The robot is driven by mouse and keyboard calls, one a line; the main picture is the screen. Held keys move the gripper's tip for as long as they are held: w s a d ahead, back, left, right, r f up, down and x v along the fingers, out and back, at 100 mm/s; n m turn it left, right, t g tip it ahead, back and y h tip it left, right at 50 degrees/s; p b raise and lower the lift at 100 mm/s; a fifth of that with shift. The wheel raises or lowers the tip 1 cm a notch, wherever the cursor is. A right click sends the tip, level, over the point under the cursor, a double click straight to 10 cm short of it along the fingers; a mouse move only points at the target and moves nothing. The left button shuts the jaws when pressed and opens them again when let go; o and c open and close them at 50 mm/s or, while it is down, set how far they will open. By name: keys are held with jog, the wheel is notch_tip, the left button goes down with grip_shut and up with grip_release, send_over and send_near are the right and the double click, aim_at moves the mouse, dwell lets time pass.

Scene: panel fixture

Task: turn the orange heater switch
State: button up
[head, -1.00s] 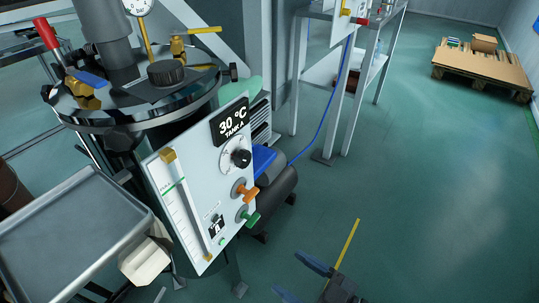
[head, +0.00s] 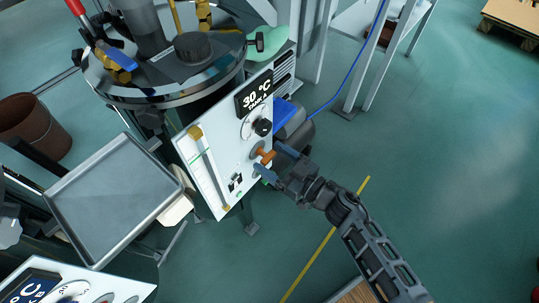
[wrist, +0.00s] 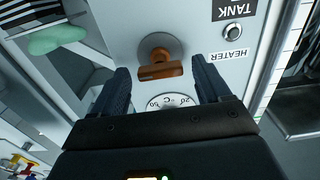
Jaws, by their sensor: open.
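The orange heater switch (head: 266,154) sits on the white Tank A panel (head: 207,167), below the black knob. In the wrist view the orange switch (wrist: 160,70) has a round base and a bar-shaped handle lying across the picture. My gripper (head: 269,159) is open at the panel, with one finger on each side of the switch. In the wrist view my gripper (wrist: 162,75) shows a clear gap between each finger and the handle. Whether the fingertips touch the panel I cannot tell. The HEATER label (wrist: 226,55) appears upside down beside the switch.
A black knob (head: 263,127) is just above the switch. A grey tray (head: 112,200) stands left of the panel, and a second panel (head: 75,285) is at lower left.

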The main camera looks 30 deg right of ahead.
jog(key=shift+x, duration=0.85)
jog(key=shift+c, duration=0.3)
jog(key=c, duration=0.9)
